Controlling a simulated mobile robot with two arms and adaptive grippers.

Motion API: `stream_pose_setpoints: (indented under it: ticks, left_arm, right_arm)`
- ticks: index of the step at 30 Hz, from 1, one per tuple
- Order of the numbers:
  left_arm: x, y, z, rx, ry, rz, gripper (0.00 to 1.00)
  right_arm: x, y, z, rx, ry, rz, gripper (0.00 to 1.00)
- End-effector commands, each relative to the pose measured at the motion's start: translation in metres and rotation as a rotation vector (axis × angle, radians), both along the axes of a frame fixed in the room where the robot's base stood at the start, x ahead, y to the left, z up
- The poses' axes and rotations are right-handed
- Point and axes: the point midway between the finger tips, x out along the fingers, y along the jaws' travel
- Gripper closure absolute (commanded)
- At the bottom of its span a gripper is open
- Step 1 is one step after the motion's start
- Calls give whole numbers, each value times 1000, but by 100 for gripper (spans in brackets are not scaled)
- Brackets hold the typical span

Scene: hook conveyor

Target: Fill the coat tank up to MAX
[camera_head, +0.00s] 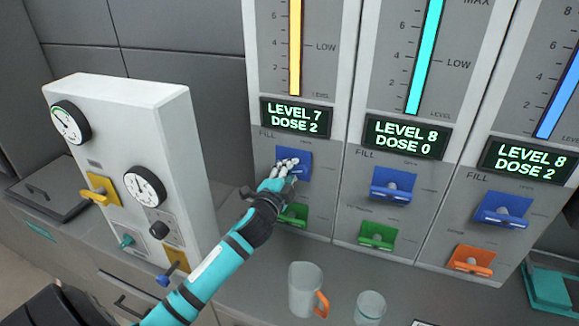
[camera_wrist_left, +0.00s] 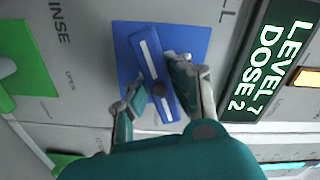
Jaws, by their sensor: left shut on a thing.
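My left gripper (camera_head: 287,168) is shut on the blue FILL handle (camera_head: 304,164) of the left tank. In the left wrist view my gripper fingers (camera_wrist_left: 159,86) sit on either side of the handle's bar (camera_wrist_left: 152,60), in front of a blue plate. The left tank's display (camera_head: 296,117) reads LEVEL 7, DOSE 2, below a yellow gauge column (camera_head: 296,50). The middle tank's display (camera_head: 405,137) reads LEVEL 8, DOSE 0. The right tank's display (camera_head: 527,162) reads LEVEL 8, DOSE 2. I cannot read which tank is the coat tank. My right gripper is out of view.
A green handle (camera_head: 294,215) sits just below my gripper. Blue handles (camera_head: 393,186) and lower handles (camera_head: 378,236) continue to the right. A white gauge box (camera_head: 110,130) stands left. A mug (camera_head: 304,288) and a glass (camera_head: 369,306) stand on the counter in front.

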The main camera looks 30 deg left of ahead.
Motion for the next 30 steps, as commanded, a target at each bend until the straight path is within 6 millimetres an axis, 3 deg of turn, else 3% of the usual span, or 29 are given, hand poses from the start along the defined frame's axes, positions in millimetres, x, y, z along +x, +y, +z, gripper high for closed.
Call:
stream_pose_setpoints:
  ticks: [15,30]
  left_arm:
    - [0,-1,-1,279,70,-2,100]
    - [0,-1,-2,310,77,-1,100]
  right_arm:
    - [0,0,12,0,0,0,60]
    - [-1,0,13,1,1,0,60]
